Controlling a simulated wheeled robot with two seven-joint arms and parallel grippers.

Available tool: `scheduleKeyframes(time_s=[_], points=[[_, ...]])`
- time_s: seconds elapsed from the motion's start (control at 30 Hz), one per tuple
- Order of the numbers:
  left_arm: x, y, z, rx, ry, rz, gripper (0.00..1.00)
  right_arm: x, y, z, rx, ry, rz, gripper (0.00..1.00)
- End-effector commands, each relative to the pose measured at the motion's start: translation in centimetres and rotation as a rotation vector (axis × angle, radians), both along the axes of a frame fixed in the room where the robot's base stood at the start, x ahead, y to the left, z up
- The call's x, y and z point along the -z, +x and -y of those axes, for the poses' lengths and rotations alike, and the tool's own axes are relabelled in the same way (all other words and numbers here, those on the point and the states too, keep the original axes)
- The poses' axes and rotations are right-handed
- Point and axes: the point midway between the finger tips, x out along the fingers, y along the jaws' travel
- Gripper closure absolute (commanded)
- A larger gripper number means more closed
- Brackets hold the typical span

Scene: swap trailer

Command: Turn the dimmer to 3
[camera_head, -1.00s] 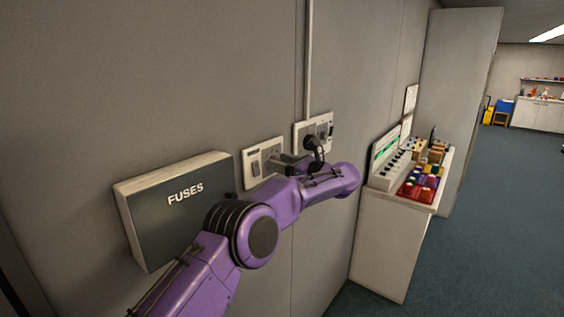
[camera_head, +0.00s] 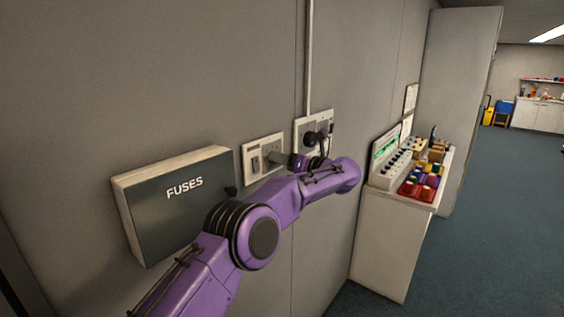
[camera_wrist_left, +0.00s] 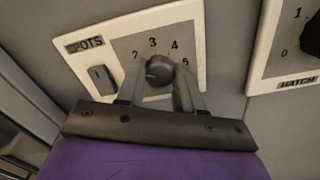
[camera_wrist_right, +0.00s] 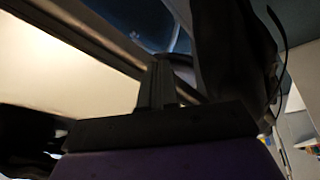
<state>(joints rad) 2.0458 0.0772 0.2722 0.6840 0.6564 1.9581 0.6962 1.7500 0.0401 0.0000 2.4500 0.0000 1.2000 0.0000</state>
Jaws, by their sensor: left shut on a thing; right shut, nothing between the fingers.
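The dimmer is a dark round knob (camera_wrist_left: 159,69) on a white-framed wall plate (camera_wrist_left: 72,61) whose label shows "POTS". Numbers 2, 3, 4 and 5 run around the knob, with 3 just above it. My left gripper (camera_wrist_left: 160,78) is shut on the knob, one finger on each side. A small pale mark shows on the knob's lower left, but which number its pointer faces is unclear. In the head view my left gripper (camera_head: 281,160) reaches the plate (camera_head: 248,168) and hides the knob. My right gripper (camera_wrist_right: 158,86) is shut and empty in the right wrist view.
A rocker switch (camera_wrist_left: 102,79) sits left of the knob. The "HATCH" plate (camera_wrist_left: 262,72), with its own dark knob (camera_wrist_left: 313,36), is close on the right. A fuse box (camera_head: 180,205) juts from the wall at left. A cabinet (camera_head: 390,245) with coloured parts stands at right.

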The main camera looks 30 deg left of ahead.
Motion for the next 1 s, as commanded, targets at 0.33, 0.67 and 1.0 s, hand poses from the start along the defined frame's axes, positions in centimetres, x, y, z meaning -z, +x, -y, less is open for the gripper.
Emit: scheduleKeyframes(time_s=[0.33,0.67,1.0], points=[[-0.2,0.1,0.0,0.001,0.029,-0.325,0.94,-0.5,0.0,0.0,0.0,0.0,0.0,1.0],[-0.3,0.2,0.0,0.001,0.053,-0.637,0.94,-1.7,0.0,0.0,0.0,0.0,0.0,1.0],[-0.1,0.2,0.0,0.0,0.078,-0.925,0.94,-2.6,0.0,0.0,0.0,0.0,0.0,1.0]])
